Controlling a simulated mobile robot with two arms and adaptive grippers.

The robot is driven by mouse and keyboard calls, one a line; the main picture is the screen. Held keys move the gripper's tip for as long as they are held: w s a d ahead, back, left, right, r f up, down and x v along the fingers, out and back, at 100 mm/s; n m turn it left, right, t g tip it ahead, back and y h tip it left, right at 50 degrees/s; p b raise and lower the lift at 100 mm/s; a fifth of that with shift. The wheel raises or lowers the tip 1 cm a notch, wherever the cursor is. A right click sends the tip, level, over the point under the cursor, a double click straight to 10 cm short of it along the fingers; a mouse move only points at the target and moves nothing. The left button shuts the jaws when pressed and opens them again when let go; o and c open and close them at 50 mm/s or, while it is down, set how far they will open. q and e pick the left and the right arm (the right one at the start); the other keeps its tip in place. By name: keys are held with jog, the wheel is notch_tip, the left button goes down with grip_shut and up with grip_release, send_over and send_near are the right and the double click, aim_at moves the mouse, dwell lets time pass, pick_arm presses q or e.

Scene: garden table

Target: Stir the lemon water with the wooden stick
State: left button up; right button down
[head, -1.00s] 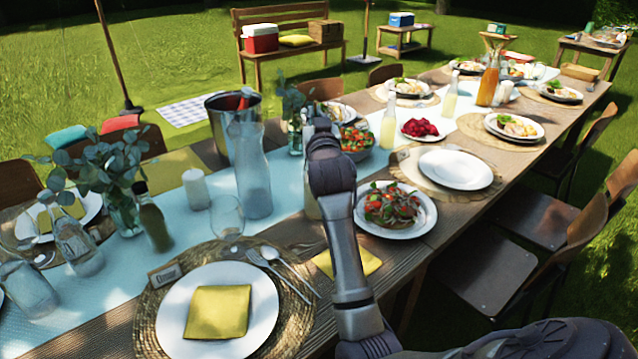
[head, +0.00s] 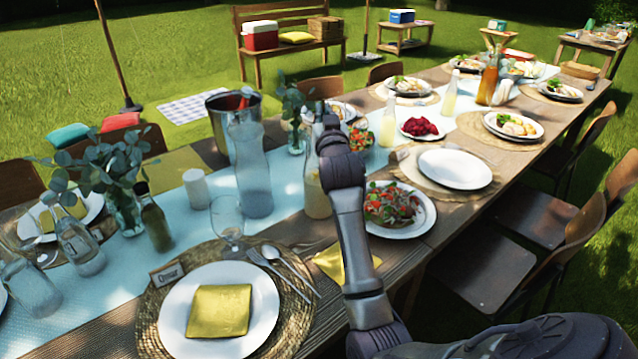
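My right arm reaches in from the bottom right, and its gripper (head: 329,122) is above and around the neck area of a clear glass bottle (head: 316,196) with pale yellowish liquid low in it. The gripper is seen from behind, so its fingers and anything between them are hidden. I cannot tell whether this bottle is the lemon water. A tall clear carafe (head: 252,172) stands upright to its left on the light blue runner. I cannot make out a wooden stick. My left gripper is not in view.
A salad plate (head: 414,222) is right of my forearm. A wine glass (head: 228,219), white candle (head: 196,188), metal bucket (head: 218,112) and dark bottle (head: 154,222) stand to the left. A place setting with a yellow napkin (head: 219,310) lies in front.

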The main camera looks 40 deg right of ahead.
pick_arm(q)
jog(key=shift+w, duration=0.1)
pick_arm(e)
jog(key=shift+w+a, duration=0.65)
jog(key=shift+a, duration=0.05)
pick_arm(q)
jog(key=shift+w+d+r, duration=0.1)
pick_arm(e)
jog(key=shift+s+a, duration=0.1)
dwell(0.5)
pick_arm(q)
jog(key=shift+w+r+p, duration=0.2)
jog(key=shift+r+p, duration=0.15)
jog(key=shift+p, duration=0.1)
pick_arm(e)
jog(key=shift+v, duration=0.85)
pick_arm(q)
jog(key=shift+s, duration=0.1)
pick_arm(e)
jog(key=shift+r, duration=0.1)
